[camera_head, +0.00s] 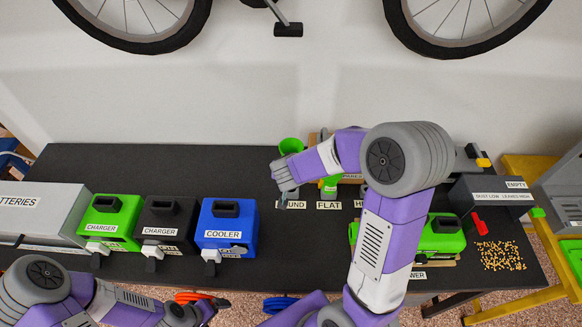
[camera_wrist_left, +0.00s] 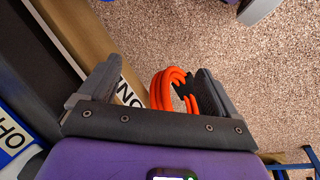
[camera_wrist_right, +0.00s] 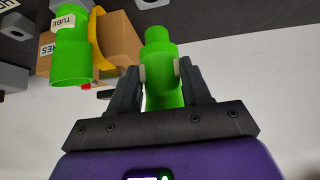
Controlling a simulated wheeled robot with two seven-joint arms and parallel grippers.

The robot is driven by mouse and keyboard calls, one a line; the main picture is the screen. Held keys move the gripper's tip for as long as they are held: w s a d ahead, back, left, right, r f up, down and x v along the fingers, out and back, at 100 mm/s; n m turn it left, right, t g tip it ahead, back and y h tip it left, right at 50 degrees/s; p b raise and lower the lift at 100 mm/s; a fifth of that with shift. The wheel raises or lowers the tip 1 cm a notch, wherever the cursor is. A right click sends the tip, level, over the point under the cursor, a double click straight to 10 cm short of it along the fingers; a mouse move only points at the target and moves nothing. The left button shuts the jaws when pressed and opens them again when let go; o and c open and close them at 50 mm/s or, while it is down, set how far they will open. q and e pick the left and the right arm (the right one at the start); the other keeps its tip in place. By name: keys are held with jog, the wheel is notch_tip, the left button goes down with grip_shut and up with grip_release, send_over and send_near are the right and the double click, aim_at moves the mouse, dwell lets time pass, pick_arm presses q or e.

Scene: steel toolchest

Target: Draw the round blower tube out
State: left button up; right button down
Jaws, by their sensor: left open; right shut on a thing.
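The round blower tube (camera_wrist_right: 157,38) is green, with a narrower neck at its far end. My right gripper (camera_wrist_right: 160,72) is shut around its wider part. A gap shows between its narrow end and a pale ring (camera_wrist_right: 153,3) at the picture's top. In the head view the tube's green open end (camera_head: 291,146) rises above my right gripper (camera_head: 284,172), over the partly hidden ROUND label (camera_head: 293,204). A second green tube marked TUBE (camera_wrist_right: 70,48) stands beside it. My left gripper (camera_wrist_left: 147,95) is open and low at the front left.
A FLAT label (camera_head: 329,205) lies right of the ROUND label. A cardboard box (camera_wrist_right: 118,38) is behind the second tube. Green and black chargers and a blue cooler (camera_head: 228,226) stand left on the dark bench. An orange coil (camera_wrist_left: 168,88) shows near my left fingers.

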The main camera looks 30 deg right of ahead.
jog(key=shift+f+b, duration=1.65)
jog(key=shift+f, duration=1)
jog(key=shift+p, duration=0.95)
jog(key=shift+f+b, duration=1.45)
jog(key=shift+f, duration=0.6)
jog(key=shift+c, duration=2.2)
grip_release()
jog(key=p+v, duration=0.3)
jog(key=v, duration=0.4)
jog(key=shift+s+r, duration=0.25)
jog(key=shift+a+f, duration=0.1)
